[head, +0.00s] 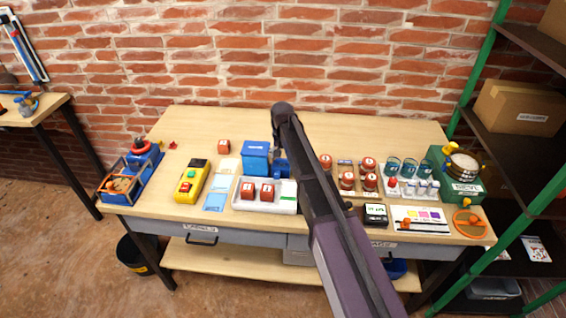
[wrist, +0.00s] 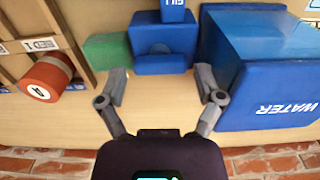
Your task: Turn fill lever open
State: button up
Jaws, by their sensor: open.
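The blue water tank (wrist: 262,60), marked WATER, fills the right of the wrist view, upside down; it also shows in the head view (head: 256,160). Beside it is a blue fill fitting (wrist: 162,35) with a FILL label (wrist: 173,3) at the top edge. A green block (wrist: 107,50) adjoins its left side. I cannot tell for sure which part is the fill lever. My gripper (wrist: 162,76) is open, with one finger on each side of the fitting's near face and nothing clearly held.
A wooden rack (wrist: 85,20) with a red numbered can (wrist: 47,77) is at the left in the wrist view. The workbench (head: 190,122) also bears a white tray (head: 285,205) with red cans and a yellow control box (head: 191,182). A brick wall stands behind.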

jog(key=shift+f, duration=0.4)
jog(key=c, duration=0.8)
jog(key=shift+d, duration=0.2)
jog(key=shift+c, duration=0.3)
jog(key=shift+a, duration=0.15)
